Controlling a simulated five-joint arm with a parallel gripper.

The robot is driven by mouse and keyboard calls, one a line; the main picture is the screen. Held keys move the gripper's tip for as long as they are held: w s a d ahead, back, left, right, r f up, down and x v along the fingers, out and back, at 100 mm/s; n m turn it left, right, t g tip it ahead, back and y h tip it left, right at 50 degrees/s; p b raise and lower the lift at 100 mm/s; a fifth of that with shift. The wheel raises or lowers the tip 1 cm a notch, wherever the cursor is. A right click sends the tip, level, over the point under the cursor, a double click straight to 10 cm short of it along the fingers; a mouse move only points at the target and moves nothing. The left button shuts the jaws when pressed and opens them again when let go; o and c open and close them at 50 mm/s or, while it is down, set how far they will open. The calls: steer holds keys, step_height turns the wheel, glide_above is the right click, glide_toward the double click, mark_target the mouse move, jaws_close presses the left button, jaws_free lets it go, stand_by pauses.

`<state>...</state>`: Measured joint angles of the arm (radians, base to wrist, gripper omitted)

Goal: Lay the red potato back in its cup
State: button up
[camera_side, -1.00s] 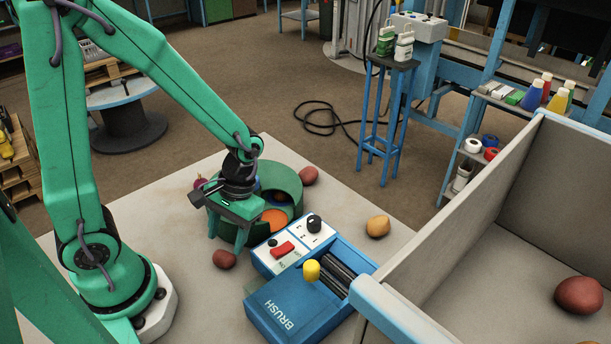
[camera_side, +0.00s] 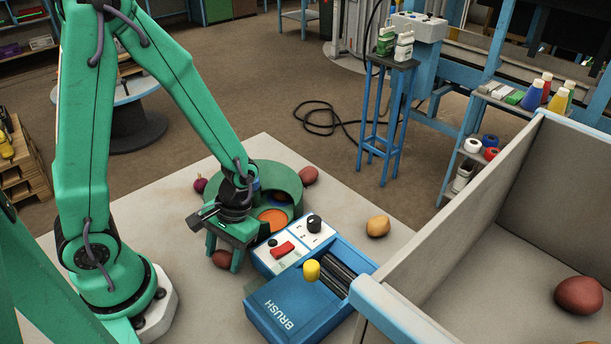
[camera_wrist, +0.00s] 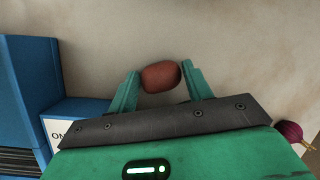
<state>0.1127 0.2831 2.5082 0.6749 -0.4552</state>
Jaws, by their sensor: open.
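A reddish-brown potato (camera_side: 221,259) lies on the pale table at the near left of the green round holder (camera_side: 286,181). In the wrist view the potato (camera_wrist: 160,76) shows between the tips of my two green fingers. My gripper (camera_side: 223,262) is open and low, with a finger on either side of the potato. Whether either finger touches it I cannot tell. The holder has coloured cups; an orange one (camera_side: 273,215) shows, and a bluish part lies behind it. Which cup is the potato's own I cannot tell.
A blue box marked BRUSH (camera_side: 290,305), with a switch panel and yellow knob, stands close right of my gripper. A purple onion (camera_side: 200,185), another reddish potato (camera_side: 309,175) and a tan potato (camera_side: 378,226) lie around. A grey bin (camera_side: 500,255) holds a reddish potato (camera_side: 579,296).

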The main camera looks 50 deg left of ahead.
mark_target(224, 254)
steer(key=c, duration=0.7)
steer(key=shift+r, duration=0.25)
steer(key=shift+r, duration=4.8)
